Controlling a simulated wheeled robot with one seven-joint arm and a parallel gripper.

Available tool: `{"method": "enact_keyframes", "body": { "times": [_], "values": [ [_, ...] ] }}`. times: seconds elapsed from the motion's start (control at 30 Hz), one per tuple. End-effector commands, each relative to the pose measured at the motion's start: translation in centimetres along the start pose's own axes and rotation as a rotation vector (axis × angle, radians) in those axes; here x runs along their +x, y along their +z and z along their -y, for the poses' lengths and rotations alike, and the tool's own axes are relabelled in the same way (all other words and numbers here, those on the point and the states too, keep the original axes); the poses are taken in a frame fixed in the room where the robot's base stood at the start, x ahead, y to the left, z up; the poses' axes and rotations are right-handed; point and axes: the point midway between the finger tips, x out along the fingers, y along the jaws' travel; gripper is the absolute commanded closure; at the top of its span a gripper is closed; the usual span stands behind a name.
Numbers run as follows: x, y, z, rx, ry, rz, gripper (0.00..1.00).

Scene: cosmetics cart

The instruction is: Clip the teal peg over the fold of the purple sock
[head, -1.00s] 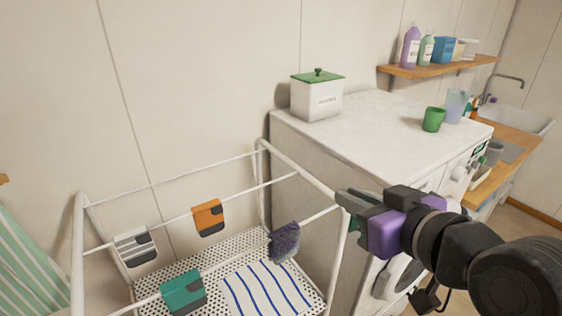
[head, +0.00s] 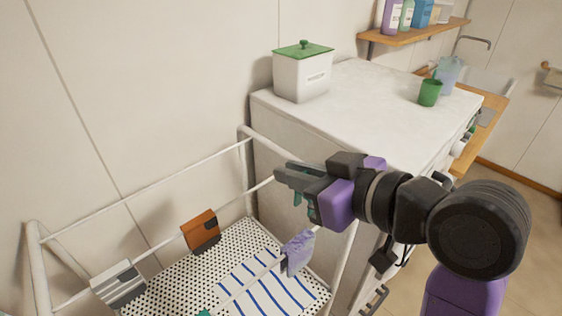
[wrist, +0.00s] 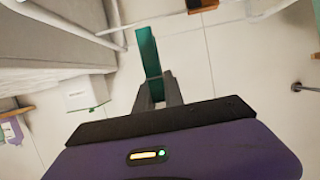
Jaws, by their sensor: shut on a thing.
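The purple sock (head: 298,252) hangs folded over the front rail of the white drying rack, near its right end. My gripper (head: 284,172) is above the sock in the head view, clear of it, and points left. It is shut on the teal peg (wrist: 148,50), which sticks out beyond the fingertips (wrist: 158,88) in the wrist view. In the head view only small green bits of the peg (head: 298,197) show below the fingers. The sock is not clearly seen in the wrist view.
An orange sock (head: 200,230) and a grey striped one (head: 118,285) hang on the rear rail (head: 160,255). A striped cloth (head: 265,280) lies on the perforated shelf below. A white washer top (head: 370,105) with a lidded box (head: 302,75) and green cup (head: 429,93) stands behind my gripper.

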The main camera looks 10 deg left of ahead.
Motion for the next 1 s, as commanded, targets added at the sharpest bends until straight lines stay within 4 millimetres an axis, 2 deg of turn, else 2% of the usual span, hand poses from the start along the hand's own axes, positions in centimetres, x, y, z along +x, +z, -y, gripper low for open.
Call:
{"method": "enact_keyframes", "body": {
  "times": [0.47, 1.0],
  "values": [
    [-0.2, 0.1, 0.0, 0.0, 0.001, 0.0, 1.0],
    [0.8, 2.6, 0.0, 0.0, 0.0, 0.0, 1.0]
  ]
}}
